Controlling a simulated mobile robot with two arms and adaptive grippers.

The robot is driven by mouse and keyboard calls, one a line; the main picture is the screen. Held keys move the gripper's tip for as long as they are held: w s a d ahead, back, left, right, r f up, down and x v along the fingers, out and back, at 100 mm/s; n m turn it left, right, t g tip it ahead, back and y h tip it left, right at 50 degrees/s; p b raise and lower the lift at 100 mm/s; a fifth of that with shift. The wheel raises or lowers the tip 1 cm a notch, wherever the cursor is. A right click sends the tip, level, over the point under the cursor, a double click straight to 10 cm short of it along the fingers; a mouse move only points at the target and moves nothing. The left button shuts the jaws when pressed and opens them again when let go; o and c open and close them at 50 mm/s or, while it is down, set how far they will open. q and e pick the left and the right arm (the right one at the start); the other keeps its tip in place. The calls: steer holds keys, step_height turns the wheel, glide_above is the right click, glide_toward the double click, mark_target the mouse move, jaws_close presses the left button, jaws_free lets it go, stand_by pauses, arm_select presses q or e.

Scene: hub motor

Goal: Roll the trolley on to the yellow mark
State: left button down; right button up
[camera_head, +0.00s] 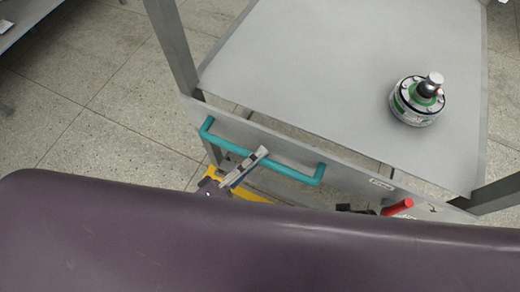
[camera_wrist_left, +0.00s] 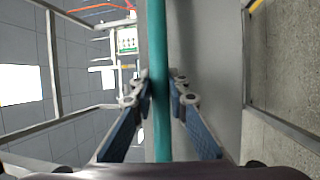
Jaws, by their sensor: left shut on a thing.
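The grey metal trolley (camera_head: 330,60) fills the middle and right of the head view. Its teal handle (camera_head: 297,174) runs along the near side and stands upright through the left wrist view (camera_wrist_left: 160,60). My left gripper (camera_head: 255,158) is shut on this handle, left of its middle; the fingers (camera_wrist_left: 160,90) sit on both sides of the bar in the left wrist view. Part of a yellow patch, seemingly the yellow mark (camera_head: 252,195), shows low beside the gripper; the rest is hidden by my body and arm. My right gripper is not in view.
A round hub motor (camera_head: 418,100) with green and black parts stands on the trolley top. A red cylindrical part (camera_head: 398,207) sticks out below the trolley's near edge. Open tiled floor (camera_head: 110,110) lies left of the trolley. A grey surface edge (camera_head: 22,20) shows at top left.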

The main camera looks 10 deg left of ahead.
arm_select(q)
steer(key=shift+s+f, duration=0.2)
steer(key=shift+s, duration=0.05)
steer(key=c, duration=2.2)
jaws_free()
steer(key=shift+c, duration=0.2)
steer(key=o, duration=0.4)
steer(key=shift+s+a+r, duration=0.1)
steer(key=shift+a+r, duration=0.05)
steer(key=v, duration=1.1)
steer(key=shift+s+a, duration=0.2)
steer(key=shift+s, duration=0.15)
